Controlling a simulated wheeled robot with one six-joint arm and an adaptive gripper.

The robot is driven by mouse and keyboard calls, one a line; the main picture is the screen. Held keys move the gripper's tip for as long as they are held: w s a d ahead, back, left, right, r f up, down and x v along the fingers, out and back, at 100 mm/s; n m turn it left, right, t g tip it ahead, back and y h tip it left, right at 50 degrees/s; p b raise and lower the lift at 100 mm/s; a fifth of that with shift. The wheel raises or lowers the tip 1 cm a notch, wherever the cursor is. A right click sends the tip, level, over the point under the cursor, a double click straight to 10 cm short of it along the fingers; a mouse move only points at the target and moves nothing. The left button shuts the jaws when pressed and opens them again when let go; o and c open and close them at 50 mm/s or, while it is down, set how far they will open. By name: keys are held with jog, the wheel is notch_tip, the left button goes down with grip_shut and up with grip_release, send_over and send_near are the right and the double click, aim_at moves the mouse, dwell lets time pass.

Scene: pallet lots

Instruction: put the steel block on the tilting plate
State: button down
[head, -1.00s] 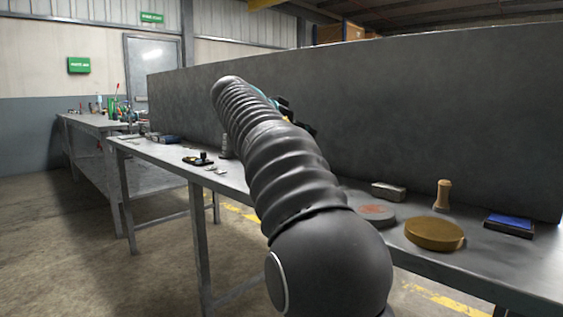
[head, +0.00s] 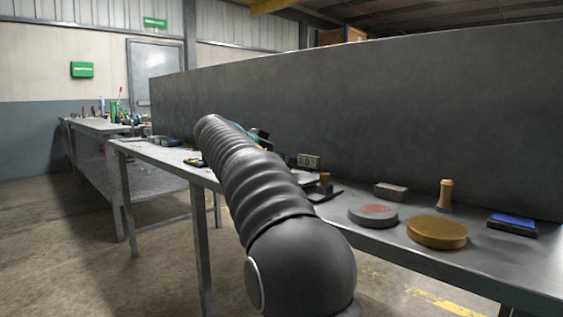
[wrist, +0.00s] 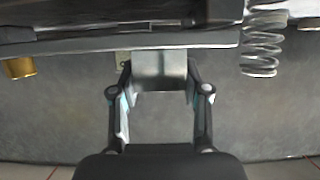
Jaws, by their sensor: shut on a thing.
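In the wrist view, my gripper (wrist: 160,88) is shut on the steel block (wrist: 162,70), a grey metal piece between the two fingertips. Beyond the block runs a flat grey plate edge (wrist: 90,43), which looks like the tilting plate. A coil spring (wrist: 262,45) stands at its right and a brass cylinder (wrist: 20,67) at its left. The block overlaps the plate's edge in the picture; I cannot tell whether they touch. In the head view my arm hides the block and most of the gripper.
In the head view, a small display (head: 308,161) stands right of my arm. Along the bench lie a grey block (head: 391,190), a grey disc (head: 373,217), a brass-coloured disc (head: 437,232), a wooden peg (head: 446,194) and a blue-topped pad (head: 512,223). A tall grey panel (head: 430,110) backs the bench.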

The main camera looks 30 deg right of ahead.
jog(key=c, duration=0.6)
grip_release()
jog(key=shift+f, duration=0.1)
jog(key=shift+o, duration=0.2)
jog(key=shift+r, duration=0.3)
jog(key=v, duration=1.2)
jog(key=shift+f+p, duration=0.2)
jog(key=shift+p, duration=0.25)
